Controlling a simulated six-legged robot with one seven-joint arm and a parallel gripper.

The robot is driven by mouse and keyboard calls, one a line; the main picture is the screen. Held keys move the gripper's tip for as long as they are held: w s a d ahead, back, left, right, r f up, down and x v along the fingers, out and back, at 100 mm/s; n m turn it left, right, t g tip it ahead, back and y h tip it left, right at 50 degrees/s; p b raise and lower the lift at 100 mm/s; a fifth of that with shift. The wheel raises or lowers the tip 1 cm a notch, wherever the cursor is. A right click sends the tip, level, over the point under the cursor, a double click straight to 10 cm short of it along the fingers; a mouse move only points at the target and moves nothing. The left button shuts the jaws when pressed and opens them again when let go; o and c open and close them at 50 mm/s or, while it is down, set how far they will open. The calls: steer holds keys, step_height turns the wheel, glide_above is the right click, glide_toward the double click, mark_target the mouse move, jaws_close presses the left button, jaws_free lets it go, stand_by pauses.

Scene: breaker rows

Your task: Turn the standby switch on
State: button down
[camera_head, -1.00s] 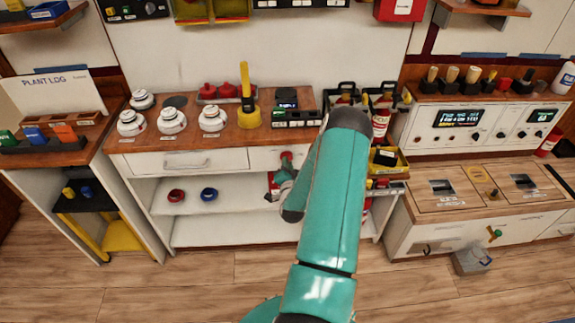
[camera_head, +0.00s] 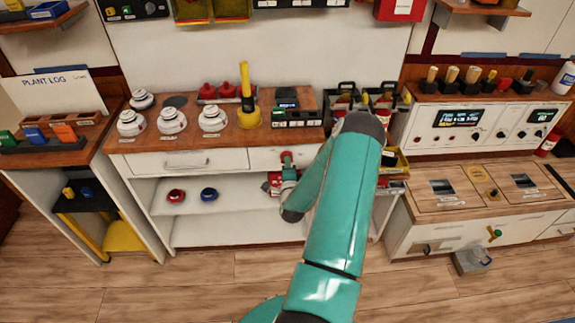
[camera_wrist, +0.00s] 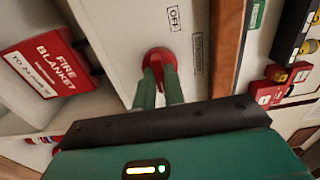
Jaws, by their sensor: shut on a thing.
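The standby switch is a red round knob with a raised grip (camera_wrist: 160,62) on a white panel in the wrist view. An OFF label (camera_wrist: 174,19) stands just above it, and a small boxed label (camera_wrist: 198,54), hard to read, is to its right. My gripper (camera_wrist: 160,80) has its two green fingers shut on the knob's raised grip. In the head view the red switch (camera_head: 286,156) is on the white front below the counter, with my gripper (camera_head: 288,172) at it. The fingers hide part of the knob.
A red fire blanket box (camera_wrist: 48,68) is left of the switch in the wrist view. In the head view, the wooden counter (camera_head: 195,148) above carries white domes (camera_head: 172,121) and a yellow-handled lever (camera_head: 245,90). A shelf (camera_head: 235,205) with red and blue rings lies below.

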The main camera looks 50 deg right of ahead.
steer(key=shift+a, duration=0.1)
stand_by(0.4)
steer(key=c, duration=1.5)
jaws_free()
steer(key=v, duration=1.3)
steer(key=shift+s+a, duration=0.25)
steer(key=shift+s, duration=0.05)
